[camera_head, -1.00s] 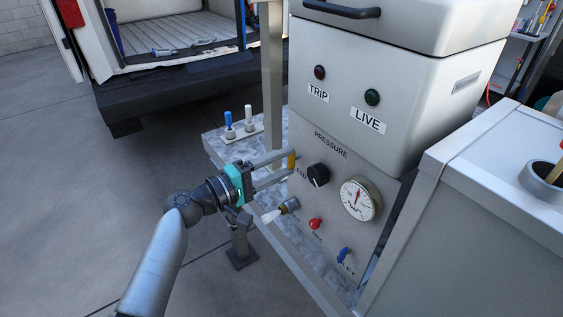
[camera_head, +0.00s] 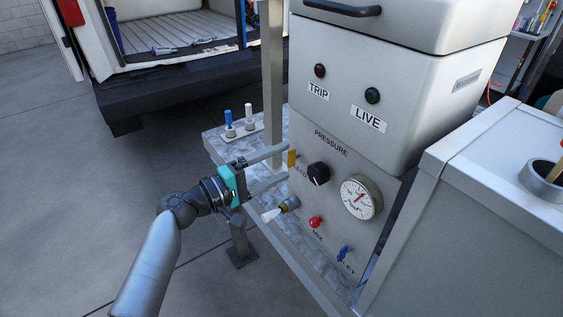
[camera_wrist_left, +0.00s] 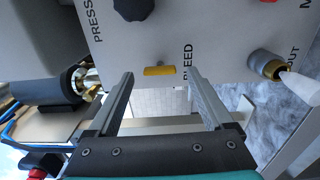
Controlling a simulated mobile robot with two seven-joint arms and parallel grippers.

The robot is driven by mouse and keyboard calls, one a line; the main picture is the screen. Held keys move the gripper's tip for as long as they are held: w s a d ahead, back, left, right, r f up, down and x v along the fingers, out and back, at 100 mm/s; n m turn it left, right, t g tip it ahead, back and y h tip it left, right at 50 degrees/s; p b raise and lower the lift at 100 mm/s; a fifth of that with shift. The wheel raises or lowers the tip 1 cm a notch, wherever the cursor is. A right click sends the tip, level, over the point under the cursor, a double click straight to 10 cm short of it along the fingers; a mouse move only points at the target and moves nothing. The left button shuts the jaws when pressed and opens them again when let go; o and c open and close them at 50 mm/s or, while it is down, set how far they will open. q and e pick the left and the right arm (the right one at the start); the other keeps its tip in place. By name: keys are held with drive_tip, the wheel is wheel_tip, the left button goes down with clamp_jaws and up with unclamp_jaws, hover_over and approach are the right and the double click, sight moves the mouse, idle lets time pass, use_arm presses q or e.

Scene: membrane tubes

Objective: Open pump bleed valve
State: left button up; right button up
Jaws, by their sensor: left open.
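The bleed valve is a small yellow handle (camera_head: 291,158) on the grey pump panel (camera_head: 335,170), beside the BLEED label and left of the black pressure knob (camera_head: 318,173). It also shows in the left wrist view (camera_wrist_left: 160,71), crosswise to the fingers and fully visible. My left gripper (camera_head: 284,162) is open and empty. Its fingers point at the panel, one on each side of the handle's position; in the wrist view (camera_wrist_left: 160,78) the handle lies between the tips, apart from both. I cannot tell the exact depth gap. My right gripper is not in view.
A brass outlet with a pale nozzle (camera_head: 275,214) juts out just below my left gripper. A red knob (camera_head: 315,222), blue lever (camera_head: 343,254) and gauge (camera_head: 361,198) sit on the panel. A frame post (camera_head: 272,80) and blue and white levers (camera_head: 238,122) stand behind.

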use_arm(q)
drive_tip(key=v, duration=1.4)
drive_tip(key=shift+b, duration=0.3)
drive_tip(key=a+f+n+g+y, duration=0.1)
drive_tip(key=a+f+y, duration=0.15)
drive_tip(key=f, duration=0.75)
drive_tip(key=a+f+n+y, duration=0.1)
drive_tip(key=f+y, duration=0.3)
drive_tip(key=f, duration=0.6)
drive_tip(key=s+a+f+m+g+y, duration=0.1)
drive_tip(key=s+f+g+y, duration=0.1)
drive_tip(key=s+f, duration=0.45)
drive_tip(key=s+a+f+m+g+y, duration=0.1)
drive_tip(key=s+f+y, duration=0.15)
drive_tip(key=f, duration=0.75)
drive_tip(key=s+f+m+g+y, duration=0.1)
drive_tip(key=s+f+m, duration=0.4)
drive_tip(key=s, duration=1)
drive_tip(key=s+f+m+g+y, duration=0.2)
drive_tip(key=s+f+m+g, duration=0.2)
drive_tip(key=s+f, duration=0.6)
drive_tip(key=s+m, duration=0.1)
drive_tip(key=s, duration=0.4)
drive_tip(key=shift+s+f+g+y, duration=0.25)
drive_tip(key=shift+f+g+y, duration=0.05)
drive_tip(key=shift+f, duration=0.05)
